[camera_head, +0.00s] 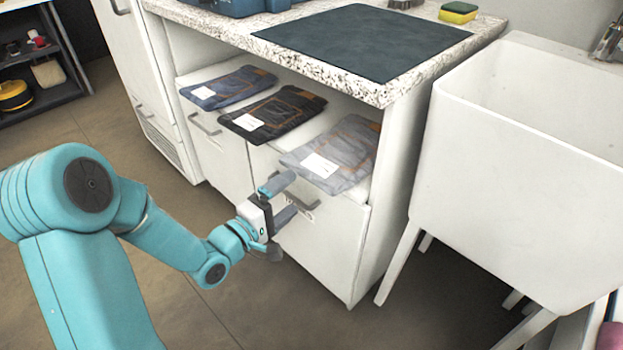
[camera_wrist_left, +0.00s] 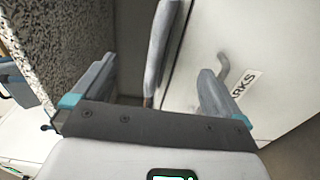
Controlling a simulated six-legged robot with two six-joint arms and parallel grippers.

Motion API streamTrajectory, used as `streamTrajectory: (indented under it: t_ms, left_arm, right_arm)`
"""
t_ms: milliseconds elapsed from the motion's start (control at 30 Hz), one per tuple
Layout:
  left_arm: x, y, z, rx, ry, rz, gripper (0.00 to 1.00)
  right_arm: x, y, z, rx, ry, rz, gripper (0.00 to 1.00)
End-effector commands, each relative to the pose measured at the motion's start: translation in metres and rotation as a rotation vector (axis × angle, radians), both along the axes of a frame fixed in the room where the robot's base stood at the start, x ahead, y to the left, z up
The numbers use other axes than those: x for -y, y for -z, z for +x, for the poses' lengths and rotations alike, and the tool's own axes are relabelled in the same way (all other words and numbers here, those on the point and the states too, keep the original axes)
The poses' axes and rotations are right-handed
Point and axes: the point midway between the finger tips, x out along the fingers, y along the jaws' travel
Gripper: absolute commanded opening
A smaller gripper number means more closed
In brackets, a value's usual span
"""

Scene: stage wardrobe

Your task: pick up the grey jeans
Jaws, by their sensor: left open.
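The grey jeans (camera_head: 345,150) lie folded, with a white label on them, at the right end of the open shelf under the counter. Their front edge reaches the shelf's front. My left gripper (camera_head: 289,198) is open and empty, in front of the drawer just below and left of the grey jeans. In the left wrist view, the grey jeans (camera_wrist_left: 161,40) show nearly edge-on ahead of and between the spread fingers (camera_wrist_left: 155,72), apart from them. My right gripper is not in view.
Black jeans (camera_head: 275,112) and blue jeans (camera_head: 228,88) lie to the left on the same shelf (camera_head: 365,190). The speckled countertop (camera_head: 390,92) overhangs closely above. A drawer handle (camera_head: 297,200) is beside my gripper. A white sink (camera_head: 520,170) stands to the right.

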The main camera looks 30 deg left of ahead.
Motion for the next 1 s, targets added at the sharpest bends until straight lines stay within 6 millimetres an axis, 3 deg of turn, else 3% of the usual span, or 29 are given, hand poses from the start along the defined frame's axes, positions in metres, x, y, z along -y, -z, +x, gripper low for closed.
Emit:
streamTrajectory:
  t_ms: [600, 1000]
  left_arm:
    - [0.015, 0.0, 0.066, 0.002, 0.001, 0.0, 1.0]
    - [0.018, 0.0, 0.084, 0.0, 0.0, 0.001, 1.0]
  right_arm:
    - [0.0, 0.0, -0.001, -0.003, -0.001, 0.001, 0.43]
    - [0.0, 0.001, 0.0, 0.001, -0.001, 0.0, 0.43]
